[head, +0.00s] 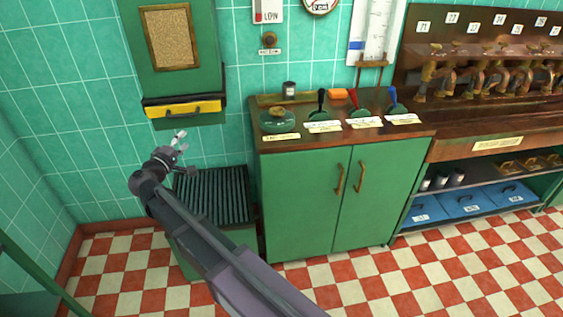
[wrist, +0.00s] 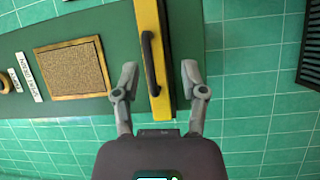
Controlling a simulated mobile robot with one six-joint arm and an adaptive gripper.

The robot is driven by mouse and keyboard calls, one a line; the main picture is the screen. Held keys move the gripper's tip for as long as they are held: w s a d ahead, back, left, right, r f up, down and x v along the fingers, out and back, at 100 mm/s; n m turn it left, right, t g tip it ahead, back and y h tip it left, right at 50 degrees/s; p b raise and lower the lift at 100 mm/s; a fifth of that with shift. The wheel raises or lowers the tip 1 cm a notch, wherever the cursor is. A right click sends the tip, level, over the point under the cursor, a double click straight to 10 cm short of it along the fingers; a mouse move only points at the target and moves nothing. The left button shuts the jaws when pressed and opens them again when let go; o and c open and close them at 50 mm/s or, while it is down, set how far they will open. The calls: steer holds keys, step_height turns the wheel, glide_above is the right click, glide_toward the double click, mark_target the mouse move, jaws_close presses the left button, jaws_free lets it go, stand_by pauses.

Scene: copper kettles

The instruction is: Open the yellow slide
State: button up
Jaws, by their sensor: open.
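The yellow slide (head: 184,110) is a yellow bar with a dark handle (head: 182,112), low on the green wall cabinet (head: 203,40). In the wrist view the yellow slide (wrist: 150,60) runs up and down the picture, with its dark handle (wrist: 151,62) along it. My gripper (head: 180,140) is below the slide in the head view. In the wrist view my gripper (wrist: 160,75) is open, one finger on each side of the slide's lower end. I see nothing held, and I cannot tell whether the fingers touch the slide.
A cork board (head: 169,37) is on the wall cabinet. A dark ribbed top (head: 212,195) lies below my gripper. A green floor cabinet (head: 300,200) with small items on its counter stands to the right. The checkered floor (head: 120,270) at the left is clear.

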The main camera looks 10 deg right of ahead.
steer(key=s+d+f+m+g+y+p, duration=0.1)
steer(key=s+d+m+g+p, duration=0.1)
steer(key=d, duration=0.7)
steer(key=s+d+f+m+g+y+p, duration=0.1)
steer(key=s+d+m+g+p, duration=0.2)
steer(key=d, duration=0.7)
steer(key=s+d+f+m+g+p, duration=0.2)
steer(key=s+d+g+p, duration=0.4)
steer(key=d, duration=0.3)
steer(key=shift+d+m+g+y, duration=0.4)
steer(key=shift+m+g, duration=0.1)
steer(key=shift+g, duration=0.2)
steer(key=shift+w+a+f, duration=0.1)
steer(key=shift+w+f, duration=0.05)
steer(key=w+a+r+n+t+h+b, duration=0.1)
steer(key=w+a+n+t+h+b, duration=0.2)
steer(key=a, duration=0.4)
steer(key=w+a+n+t+b, duration=0.1)
steer(key=w+a+t+b, duration=0.25)
steer(key=w+a, duration=0.3)
steer(key=a+r+n+t+b, duration=0.2)
steer(key=a+n+t+b, duration=0.1)
steer(key=a, duration=0.7)
steer(key=a+r+n+t+y+b, duration=0.1)
steer(key=a+t, duration=0.4)
steer(key=a, duration=0.6)
steer(key=shift+s+r+n+b, duration=0.25)
steer(key=shift+r+n+b, duration=0.25)
steer(key=shift+n+b, duration=0.6)
